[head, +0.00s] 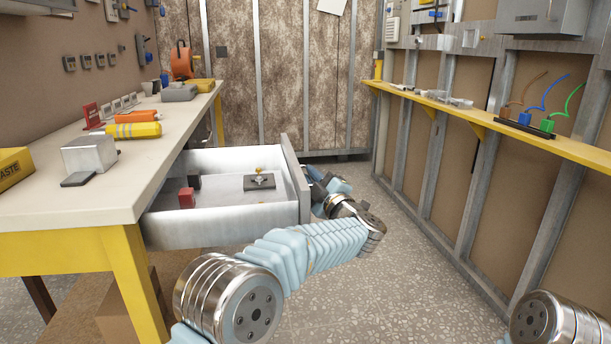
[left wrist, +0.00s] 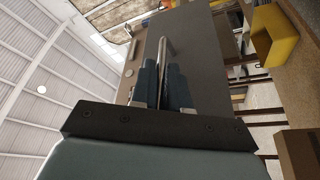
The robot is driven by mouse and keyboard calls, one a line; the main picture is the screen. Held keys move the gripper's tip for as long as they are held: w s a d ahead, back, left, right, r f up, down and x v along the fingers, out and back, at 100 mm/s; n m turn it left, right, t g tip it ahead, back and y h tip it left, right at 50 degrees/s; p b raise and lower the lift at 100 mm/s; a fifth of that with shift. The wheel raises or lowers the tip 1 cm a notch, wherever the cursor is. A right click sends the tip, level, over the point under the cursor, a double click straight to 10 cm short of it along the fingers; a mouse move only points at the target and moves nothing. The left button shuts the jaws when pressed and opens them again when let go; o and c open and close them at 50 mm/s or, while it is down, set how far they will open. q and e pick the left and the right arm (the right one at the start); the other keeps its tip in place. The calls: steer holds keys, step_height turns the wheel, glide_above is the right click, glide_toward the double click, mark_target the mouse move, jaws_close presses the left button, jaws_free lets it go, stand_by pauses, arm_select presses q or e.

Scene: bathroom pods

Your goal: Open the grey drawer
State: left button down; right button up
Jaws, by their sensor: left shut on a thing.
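The grey drawer (head: 225,228) is pulled well out from under the workbench, and its inside shows in the head view. A small red block, a dark block and a dark flat piece with a metal fitting lie in it. My left gripper (head: 318,186) is at the outer side of the drawer front, partly hidden by my arm. In the left wrist view, my left gripper (left wrist: 163,88) is shut on the drawer's metal bar handle (left wrist: 166,47), with the grey drawer front (left wrist: 205,65) behind it. My right gripper is out of view.
The workbench (head: 120,190) with yellow legs holds a metal box, yellow and orange cylinders and other items. A yellow-edged shelf (head: 490,122) runs along the right wall. Bare speckled floor (head: 410,270) lies between the drawer and that wall.

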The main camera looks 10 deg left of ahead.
arm_select(q)
steer(key=shift+d+f, duration=0.1)
steer(key=shift+f, duration=0.05)
steer(key=c, duration=1.5)
jaws_free()
steer(key=b+v, duration=0.1)
steer(key=v, duration=1.2)
steer(key=shift+s+d, duration=0.2)
steer(key=shift+s, duration=0.15)
